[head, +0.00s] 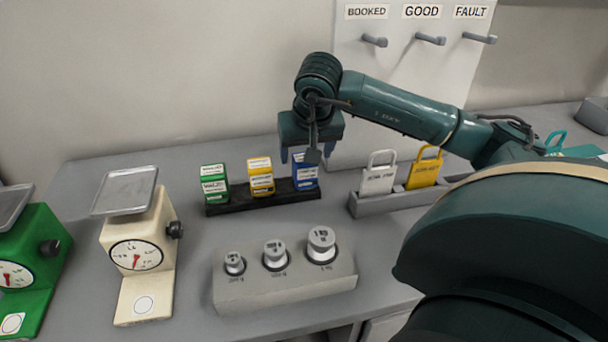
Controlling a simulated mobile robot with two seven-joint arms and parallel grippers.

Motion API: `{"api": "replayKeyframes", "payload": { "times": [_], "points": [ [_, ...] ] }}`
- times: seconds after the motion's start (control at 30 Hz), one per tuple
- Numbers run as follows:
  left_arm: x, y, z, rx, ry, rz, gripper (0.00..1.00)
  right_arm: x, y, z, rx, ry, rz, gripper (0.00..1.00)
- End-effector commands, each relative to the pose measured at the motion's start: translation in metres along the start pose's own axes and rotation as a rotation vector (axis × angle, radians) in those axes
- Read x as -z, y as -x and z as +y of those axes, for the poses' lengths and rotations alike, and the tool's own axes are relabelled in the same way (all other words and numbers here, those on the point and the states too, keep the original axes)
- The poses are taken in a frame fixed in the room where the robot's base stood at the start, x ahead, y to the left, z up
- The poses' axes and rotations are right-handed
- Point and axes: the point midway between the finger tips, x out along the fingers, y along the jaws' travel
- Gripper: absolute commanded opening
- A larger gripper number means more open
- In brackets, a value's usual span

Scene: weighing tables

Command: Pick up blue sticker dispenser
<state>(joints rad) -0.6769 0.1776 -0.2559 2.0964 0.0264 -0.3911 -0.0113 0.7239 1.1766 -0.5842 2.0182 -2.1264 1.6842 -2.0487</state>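The blue sticker dispenser (305,182) stands upright at the right end of a black rack (240,203), with white label strips on its front. My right gripper (299,157) points down right over it, its fingers level with the dispenser's top. One finger shows just left of the dispenser with a small gap, so the gripper looks open. A dark part of the gripper covers the dispenser's upper right, and contact there cannot be seen. My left gripper is not in view.
Yellow (260,180) and green (214,186) dispensers share the rack. White (379,178) and yellow (424,170) padlock-shaped tags stand in a grey holder (398,203) to the right. A block of weights (285,288) is in front. Cream (140,255) and green (35,255) scales stand left.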

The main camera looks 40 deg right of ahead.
Motion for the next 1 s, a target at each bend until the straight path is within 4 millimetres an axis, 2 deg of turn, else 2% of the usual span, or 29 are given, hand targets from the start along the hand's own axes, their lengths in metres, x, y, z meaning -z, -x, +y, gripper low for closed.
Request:
{"api": "replayKeyframes", "payload": {
  "times": [0.23, 0.5, 0.77, 1.0],
  "points": [
    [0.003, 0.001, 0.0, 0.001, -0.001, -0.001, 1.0, 0.0, -0.019, 0.001, -0.002, -0.001, -0.003, 0.71],
    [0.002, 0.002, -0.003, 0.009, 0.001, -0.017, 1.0, -0.001, -0.057, 0.001, 0.0, -0.002, -0.003, 0.71],
    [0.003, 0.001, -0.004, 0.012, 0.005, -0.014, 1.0, 0.0, -0.062, 0.001, 0.0, 0.0, 0.001, 0.71],
    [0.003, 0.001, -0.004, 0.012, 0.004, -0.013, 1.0, 0.0, -0.061, 0.001, 0.0, -0.001, 0.001, 0.54]
  ]
}}
